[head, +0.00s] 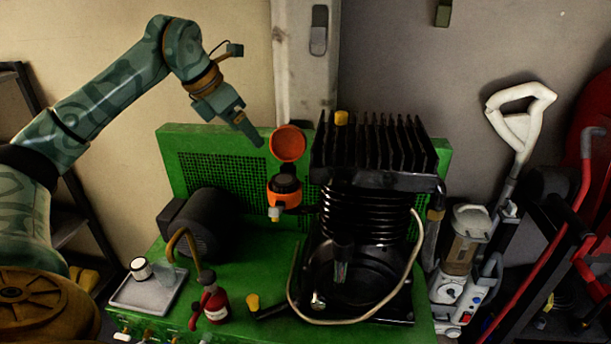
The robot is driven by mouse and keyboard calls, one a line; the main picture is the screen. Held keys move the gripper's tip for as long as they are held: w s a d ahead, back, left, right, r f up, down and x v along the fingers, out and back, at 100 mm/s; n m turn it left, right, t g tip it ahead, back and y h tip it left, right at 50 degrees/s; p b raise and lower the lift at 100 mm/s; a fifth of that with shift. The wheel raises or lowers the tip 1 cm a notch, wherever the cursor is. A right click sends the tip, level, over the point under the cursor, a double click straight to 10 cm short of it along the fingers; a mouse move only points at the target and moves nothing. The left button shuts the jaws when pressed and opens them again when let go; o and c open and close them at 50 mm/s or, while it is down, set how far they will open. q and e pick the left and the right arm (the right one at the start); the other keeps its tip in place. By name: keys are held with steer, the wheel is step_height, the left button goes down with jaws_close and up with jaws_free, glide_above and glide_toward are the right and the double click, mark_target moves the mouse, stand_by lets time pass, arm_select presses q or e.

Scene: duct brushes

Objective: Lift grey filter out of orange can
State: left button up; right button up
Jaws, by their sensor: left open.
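The orange can (284,196) is mounted on the green machine, left of the black finned block. Its round orange lid (288,143) stands raised behind and above its mouth. A dark grey round top, which may be the grey filter (286,183), shows in the can's mouth; the rest of it is hidden inside. My left gripper (257,141) comes in from the upper left and points down to the right. It is open and empty, just left of the lid, above and left of the can and apart from both. My right gripper does not show.
The black finned compressor (372,150) stands close to the right of the can. A black motor (208,224) sits lower left. A grey tray (147,291) holds a small white-and-black cylinder (140,268). A red bottle (214,303) stands at the front.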

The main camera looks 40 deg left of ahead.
arm_select(q)
steer(key=f, duration=0.1)
steer(key=b, duration=0.2)
glide_toward(283, 179)
steer(key=shift+x, duration=1.25)
steer(key=b+x, duration=0.1)
steer(key=x, duration=0.4)
steer(key=shift+w+f, duration=0.2)
steer(key=shift+f, duration=0.05)
steer(key=shift+s, duration=0.1)
steer(key=shift+c, duration=0.6)
steer(key=c, duration=0.9)
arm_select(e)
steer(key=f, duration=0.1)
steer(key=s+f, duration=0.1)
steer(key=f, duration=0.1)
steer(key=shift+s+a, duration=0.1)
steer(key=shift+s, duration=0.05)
